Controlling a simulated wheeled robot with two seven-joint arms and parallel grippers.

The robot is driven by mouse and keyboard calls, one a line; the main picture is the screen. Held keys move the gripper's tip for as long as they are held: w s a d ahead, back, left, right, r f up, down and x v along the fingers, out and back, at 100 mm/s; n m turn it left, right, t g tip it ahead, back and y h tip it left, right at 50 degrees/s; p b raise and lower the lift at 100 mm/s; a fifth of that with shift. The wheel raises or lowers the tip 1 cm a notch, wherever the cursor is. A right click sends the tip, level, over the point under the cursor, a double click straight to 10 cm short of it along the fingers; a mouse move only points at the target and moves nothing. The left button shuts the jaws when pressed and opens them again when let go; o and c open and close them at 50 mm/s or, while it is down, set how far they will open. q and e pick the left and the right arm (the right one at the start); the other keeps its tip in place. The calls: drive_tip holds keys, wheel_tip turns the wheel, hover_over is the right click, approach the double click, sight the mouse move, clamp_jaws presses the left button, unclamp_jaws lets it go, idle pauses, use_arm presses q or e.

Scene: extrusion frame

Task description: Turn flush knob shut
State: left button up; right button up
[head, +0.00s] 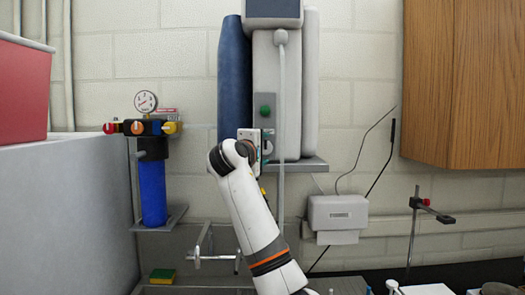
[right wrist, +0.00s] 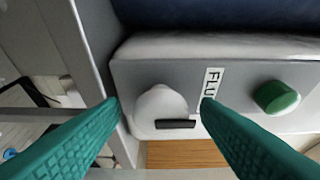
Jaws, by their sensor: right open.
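The flush knob (right wrist: 160,102) is white and rounded with a black bar across its front. It sits on a grey panel (right wrist: 190,75) beside a label reading "FLU", the rest hidden by a finger. My right gripper (right wrist: 158,108) has two green textured fingers, spread wide, one on each side of the knob in the picture. I see gaps between fingers and knob; how far the tips are from the panel I cannot tell. My left gripper is out of view.
A green button (right wrist: 276,97) is on the same panel, right of the label in the wrist view. A pale hose (head: 282,110) hangs down the unit's front. A blue filter with a gauge (head: 152,190) is to the left, a paper dispenser (head: 338,212) to the right.

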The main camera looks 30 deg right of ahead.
drive_tip(key=b+v, duration=0.5)
drive_tip(key=v, duration=0.6)
drive_tip(key=shift+s+a, duration=0.2)
drive_tip(key=shift+a, duration=0.1)
